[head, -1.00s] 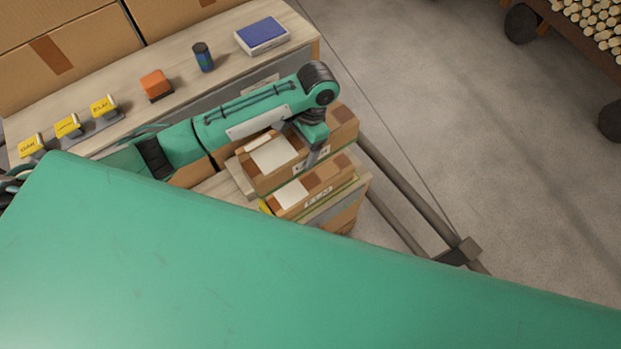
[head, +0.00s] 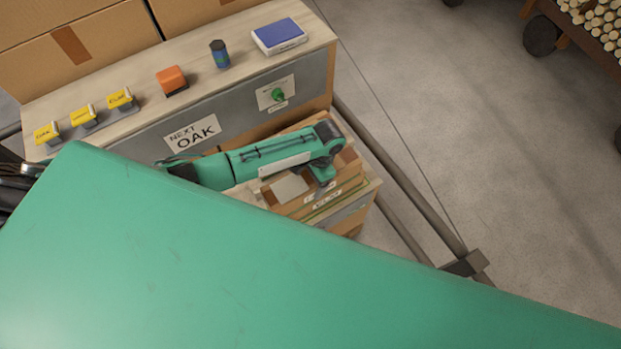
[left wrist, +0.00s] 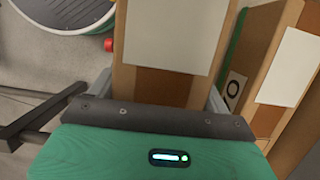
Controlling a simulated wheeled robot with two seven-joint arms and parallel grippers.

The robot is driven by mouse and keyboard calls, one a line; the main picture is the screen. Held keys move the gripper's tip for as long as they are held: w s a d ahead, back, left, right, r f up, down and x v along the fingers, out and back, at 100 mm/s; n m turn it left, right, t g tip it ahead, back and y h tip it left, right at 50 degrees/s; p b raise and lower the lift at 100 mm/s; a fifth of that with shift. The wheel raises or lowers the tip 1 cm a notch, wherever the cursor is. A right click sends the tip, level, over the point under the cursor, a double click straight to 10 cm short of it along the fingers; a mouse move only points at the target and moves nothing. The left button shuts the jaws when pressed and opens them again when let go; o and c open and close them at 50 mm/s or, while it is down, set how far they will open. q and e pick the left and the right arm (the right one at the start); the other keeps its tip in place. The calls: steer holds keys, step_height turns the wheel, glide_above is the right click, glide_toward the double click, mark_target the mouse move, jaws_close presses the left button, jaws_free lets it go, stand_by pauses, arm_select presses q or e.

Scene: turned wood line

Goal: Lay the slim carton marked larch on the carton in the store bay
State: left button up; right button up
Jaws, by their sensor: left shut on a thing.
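My left gripper (head: 323,188) points down and is shut on a slim brown carton with a blank white label (head: 290,188). In the left wrist view the carton (left wrist: 155,85) sits between the fingers (left wrist: 165,97). Another carton (left wrist: 265,75) with a white label and a green edge stands beside it on the right; an "O" shows on it. In the head view the held carton is over the low wooden stand (head: 355,212). I cannot read its name, nor tell whether it touches what lies beneath. My right gripper is not in view.
A shelf with a "NEXT OAK" sign (head: 192,133) stands behind the arm. On it are several yellow tags (head: 83,115), an orange block (head: 172,80), a dark can (head: 219,54) and a blue-topped box (head: 279,36). A grey rail (head: 400,185) runs at the right.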

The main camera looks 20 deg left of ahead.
arm_select(q)
steer(key=shift+f, duration=0.15)
steer(key=o, duration=1.2)
steer(key=shift+o, duration=0.2)
steer(key=b+v, duration=0.1)
steer(key=v, duration=1.1)
steer(key=shift+s, duration=0.1)
